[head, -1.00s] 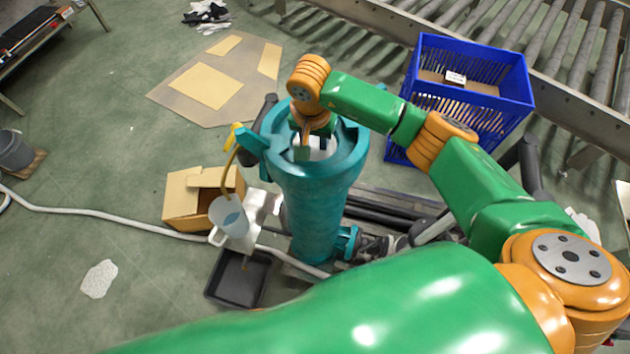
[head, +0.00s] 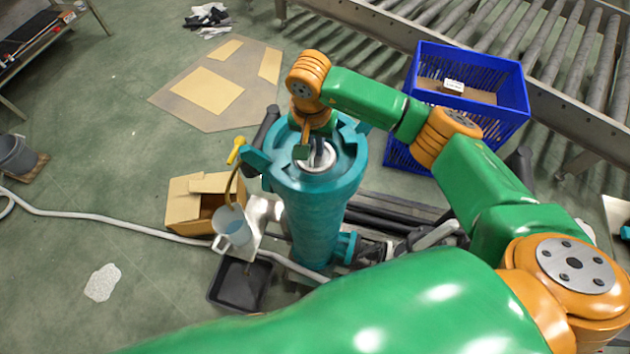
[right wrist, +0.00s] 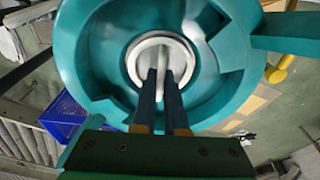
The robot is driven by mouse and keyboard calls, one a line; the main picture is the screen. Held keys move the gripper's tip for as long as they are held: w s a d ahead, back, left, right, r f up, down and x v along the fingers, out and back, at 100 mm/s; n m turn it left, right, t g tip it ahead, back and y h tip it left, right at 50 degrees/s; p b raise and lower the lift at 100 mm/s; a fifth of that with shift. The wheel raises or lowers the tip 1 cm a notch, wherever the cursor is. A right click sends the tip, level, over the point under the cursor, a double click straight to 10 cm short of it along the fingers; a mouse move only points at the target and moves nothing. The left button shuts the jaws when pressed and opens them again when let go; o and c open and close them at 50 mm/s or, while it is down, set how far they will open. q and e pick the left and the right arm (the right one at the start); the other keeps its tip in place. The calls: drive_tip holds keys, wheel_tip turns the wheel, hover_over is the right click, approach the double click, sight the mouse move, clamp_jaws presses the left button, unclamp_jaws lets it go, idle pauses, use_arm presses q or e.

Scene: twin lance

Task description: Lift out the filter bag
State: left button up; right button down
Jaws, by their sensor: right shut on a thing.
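The filter bag (right wrist: 137,62) shows as a white ring with a pale bar across its middle, inside the round mouth of the teal housing (head: 322,205). Its ring also shows in the head view (head: 322,166). The rest of the bag is hidden in the housing. My right gripper (right wrist: 161,78) points down into the mouth, its two dark fingers close on either side of the bar and shut on it. In the head view the right gripper (head: 318,150) is over the ring. My left gripper is not in view.
A blue crate (head: 405,157) stands to the right, by the roller conveyor (head: 480,30). A hose lies across the floor. Open floor lies farther left.

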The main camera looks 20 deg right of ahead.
wheel_tip(320, 180, up, 17)
drive_tip(key=p, duration=0.7)
drive_tip(key=shift+r, duration=0.1)
wheel_tip(320, 180, up, 11)
drive_tip(key=shift+r, duration=0.2)
idle(0.4)
